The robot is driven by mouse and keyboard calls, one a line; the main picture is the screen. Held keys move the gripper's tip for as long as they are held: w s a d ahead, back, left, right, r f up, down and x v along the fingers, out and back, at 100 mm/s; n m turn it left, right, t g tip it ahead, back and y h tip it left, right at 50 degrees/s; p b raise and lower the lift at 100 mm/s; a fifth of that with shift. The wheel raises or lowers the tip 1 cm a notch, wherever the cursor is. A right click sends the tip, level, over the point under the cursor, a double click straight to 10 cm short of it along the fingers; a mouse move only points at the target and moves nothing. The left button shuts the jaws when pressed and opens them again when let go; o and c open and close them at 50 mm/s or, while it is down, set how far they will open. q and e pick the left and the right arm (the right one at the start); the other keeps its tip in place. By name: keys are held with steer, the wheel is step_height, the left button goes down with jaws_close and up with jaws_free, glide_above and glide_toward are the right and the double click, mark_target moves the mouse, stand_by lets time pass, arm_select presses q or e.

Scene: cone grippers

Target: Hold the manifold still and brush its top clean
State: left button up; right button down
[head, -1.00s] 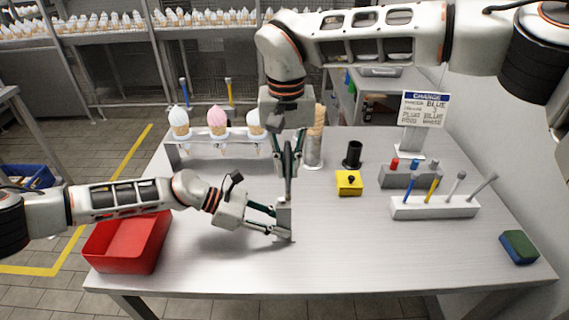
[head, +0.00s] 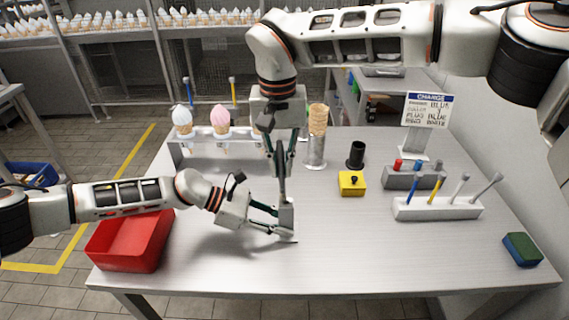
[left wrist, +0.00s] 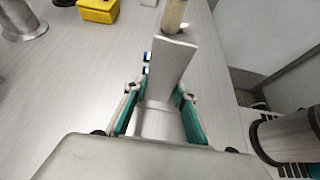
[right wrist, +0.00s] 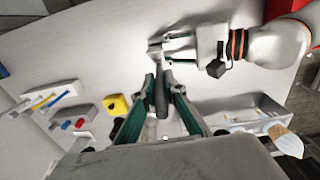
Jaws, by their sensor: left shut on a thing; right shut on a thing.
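The manifold (head: 288,213) is a small grey metal block, upright on the table. My left gripper (head: 280,219) is shut on it from the left. In the left wrist view the manifold (left wrist: 170,75) is a pale upright block between the fingers, with small blue marks at its left side. My right gripper (head: 280,172) points down above it, shut on a brush. In the right wrist view the brush (right wrist: 162,98) is a dark handle between the fingertips, leading to the manifold (right wrist: 154,48). A tan brush end (left wrist: 174,14) shows at the manifold's top; whether they touch is unclear.
A red bin (head: 130,243) stands at the table's left. A rack with cones (head: 200,133), a cone stand (head: 315,150), a black cup (head: 356,154) and a yellow block (head: 352,184) are behind. Tool holders (head: 437,207) and a sponge (head: 521,249) are right. The front table is clear.

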steer(key=shift+d, duration=0.2)
steer(key=shift+d, duration=0.8)
steer(key=shift+r, duration=0.1)
step_height(320, 180, up, 6)
steer(key=shift+f, duration=0.1)
stand_by(0.7)
steer(key=shift+s+a, duration=0.8)
steer(key=shift+a, duration=0.15)
